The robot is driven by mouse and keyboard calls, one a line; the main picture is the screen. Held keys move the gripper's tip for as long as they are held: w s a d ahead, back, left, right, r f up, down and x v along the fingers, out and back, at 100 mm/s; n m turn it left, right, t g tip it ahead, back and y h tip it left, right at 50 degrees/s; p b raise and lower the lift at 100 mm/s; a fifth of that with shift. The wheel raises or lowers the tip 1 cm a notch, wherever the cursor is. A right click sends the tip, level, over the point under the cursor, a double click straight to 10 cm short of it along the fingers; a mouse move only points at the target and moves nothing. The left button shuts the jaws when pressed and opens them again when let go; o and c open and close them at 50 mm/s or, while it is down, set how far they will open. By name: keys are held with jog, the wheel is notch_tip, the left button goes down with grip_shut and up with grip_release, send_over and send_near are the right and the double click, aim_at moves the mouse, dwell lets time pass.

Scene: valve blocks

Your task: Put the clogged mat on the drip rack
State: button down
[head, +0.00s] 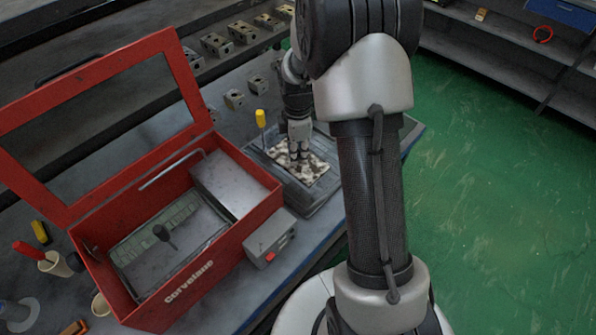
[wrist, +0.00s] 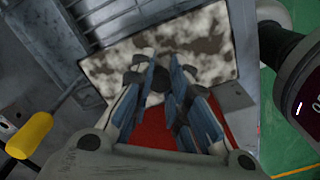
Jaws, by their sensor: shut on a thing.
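The clogged mat (head: 318,167) is a pale rectangle blotched with dark brown. It lies over a low grey ribbed tray, which looks like the drip rack (head: 322,205). In the wrist view the mat (wrist: 205,35) spans the upper middle, with rack slats (wrist: 88,15) showing past its left side. My gripper (head: 299,157) points down at the mat's middle. In the wrist view the fingers (wrist: 160,80) are closed around a small dark piece at the mat's near edge. The fingers hide part of the mat. I cannot tell whether the mat's underside touches the rack.
An open red box (head: 228,240) with a raised framed lid stands at left. A yellow-handled tool (head: 261,119) is beside the rack; its handle also shows in the wrist view (wrist: 30,135). A grey unit with a red switch (head: 270,241) sits in front. Metal blocks (head: 234,99) stand behind.

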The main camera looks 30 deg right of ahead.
aim_at(298, 169)
jog(key=shift+f+b, duration=0.9)
jog(key=shift+f, duration=2.7)
jog(key=shift+f, duration=0.1)
jog(key=c, duration=1.6)
grip_release()
jog(key=shift+o, duration=0.2)
notch_tip(298, 169, up, 12)
jog(key=p, duration=0.3)
jog(key=shift+p, duration=0.3)
jog(key=s+a+r+m+t, duration=0.2)
jog(key=s+a+r+m, duration=0.3)
jog(key=s+r, duration=0.35)
jog(key=s+a+r+m+t, duration=0.1)
jog(key=s+a+r+m, duration=0.35)
jog(key=s+r, duration=0.4)
jog(key=s+a+r+m+t, duration=0.1)
jog(key=s+a+r+m, duration=0.1)
jog(key=s+m, duration=0.3)
jog(key=shift+s+t, duration=0.3)
jog(key=shift+s, duration=1.15)
